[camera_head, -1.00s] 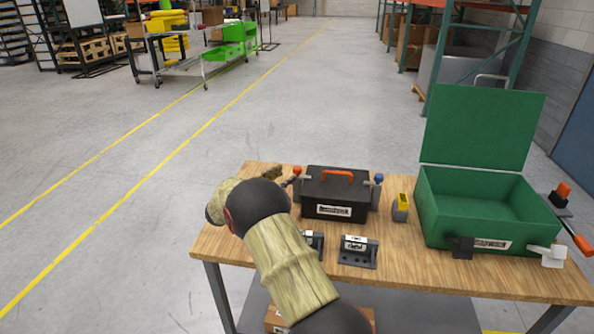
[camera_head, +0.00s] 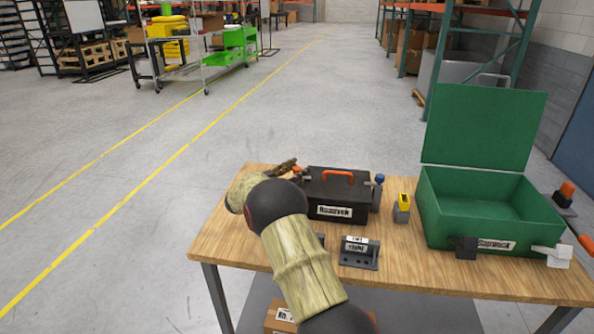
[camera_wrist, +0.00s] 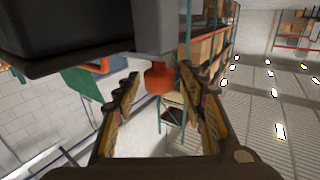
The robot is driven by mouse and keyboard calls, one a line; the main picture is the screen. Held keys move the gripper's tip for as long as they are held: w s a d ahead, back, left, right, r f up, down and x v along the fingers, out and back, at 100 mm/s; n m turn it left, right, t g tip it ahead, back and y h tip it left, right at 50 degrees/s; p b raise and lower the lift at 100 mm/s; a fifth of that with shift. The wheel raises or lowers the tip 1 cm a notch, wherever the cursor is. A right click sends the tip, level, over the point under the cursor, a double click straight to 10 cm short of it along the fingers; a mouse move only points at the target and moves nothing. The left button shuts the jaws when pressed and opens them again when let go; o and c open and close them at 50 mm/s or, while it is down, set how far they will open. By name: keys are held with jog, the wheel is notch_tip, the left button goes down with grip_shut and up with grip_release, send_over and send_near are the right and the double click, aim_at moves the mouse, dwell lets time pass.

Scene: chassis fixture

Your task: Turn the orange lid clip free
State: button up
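The orange lid clip (camera_head: 297,170) is at the left side of a black box (camera_head: 343,213) with an orange top handle (camera_head: 338,173). In the wrist view the orange clip (camera_wrist: 158,78) hangs below a grey block, under the dark box edge. My gripper (camera_wrist: 158,73) is open, with one finger on each side of the clip and visible gaps between. In the head view my gripper (camera_head: 284,167) is beside the left end of the box, partly hidden by my arm.
A blue-topped clip (camera_head: 379,179) is at the box's right side. A yellow-topped block (camera_head: 402,205), a grey labelled bracket (camera_head: 359,252) and an open green case (camera_head: 490,215) stand on the wooden table (camera_head: 400,275). The table's left part is clear.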

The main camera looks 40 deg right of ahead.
jog(key=c, duration=1)
